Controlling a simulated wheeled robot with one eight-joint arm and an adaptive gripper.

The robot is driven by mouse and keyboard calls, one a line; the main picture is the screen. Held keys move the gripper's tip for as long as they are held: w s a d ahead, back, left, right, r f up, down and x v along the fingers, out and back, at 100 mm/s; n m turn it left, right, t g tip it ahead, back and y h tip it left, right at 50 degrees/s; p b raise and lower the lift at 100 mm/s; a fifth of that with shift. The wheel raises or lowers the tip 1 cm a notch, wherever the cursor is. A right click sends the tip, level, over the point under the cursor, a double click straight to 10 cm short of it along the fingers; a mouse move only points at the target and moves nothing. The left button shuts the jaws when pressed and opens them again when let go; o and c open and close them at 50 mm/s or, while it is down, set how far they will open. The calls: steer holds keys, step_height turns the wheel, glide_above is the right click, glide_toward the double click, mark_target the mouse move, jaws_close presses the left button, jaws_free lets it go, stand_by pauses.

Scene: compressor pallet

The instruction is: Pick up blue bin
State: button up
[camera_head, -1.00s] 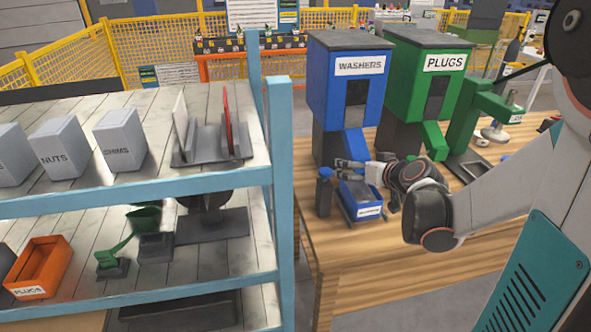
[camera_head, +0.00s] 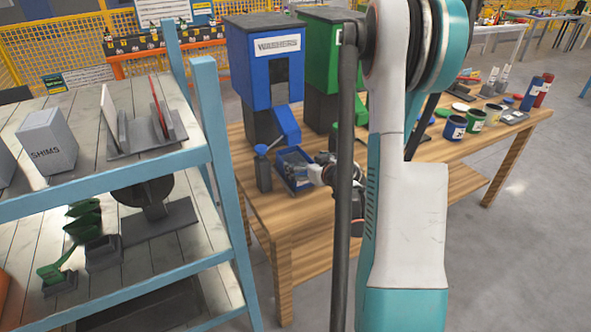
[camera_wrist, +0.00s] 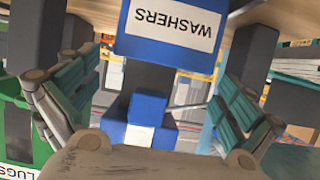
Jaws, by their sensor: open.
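The blue bin (camera_head: 303,187) stands on the wooden table, below the chute of the blue washers dispenser (camera_head: 250,83). Its upside-down WASHERS label shows at the top of the wrist view, on the bin's blue front (camera_wrist: 165,52). My gripper (camera_head: 312,168) is close to the bin in the head view, and grey shapes over the bin may be its fingers. In the wrist view my gripper (camera_wrist: 156,75) is open, with its green-padded fingers wide apart on either side of the bin and nothing held. Contact cannot be told.
The green dispenser (camera_head: 318,80) is partly hidden by my arm. Several cans and small items are on the right of the table (camera_head: 505,125). A blue-framed shelf (camera_head: 222,170) stands at left.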

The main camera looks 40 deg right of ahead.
steer(key=shift+b+x, duration=0.85)
steer(key=shift+x, duration=2.5)
steer(key=shift+r, duration=0.25)
steer(key=shift+c, duration=0.2)
steer(key=shift+s, duration=0.1)
steer(key=c, duration=1.9)
steer(key=shift+o, duration=0.2)
steer(key=shift+r, duration=0.15)
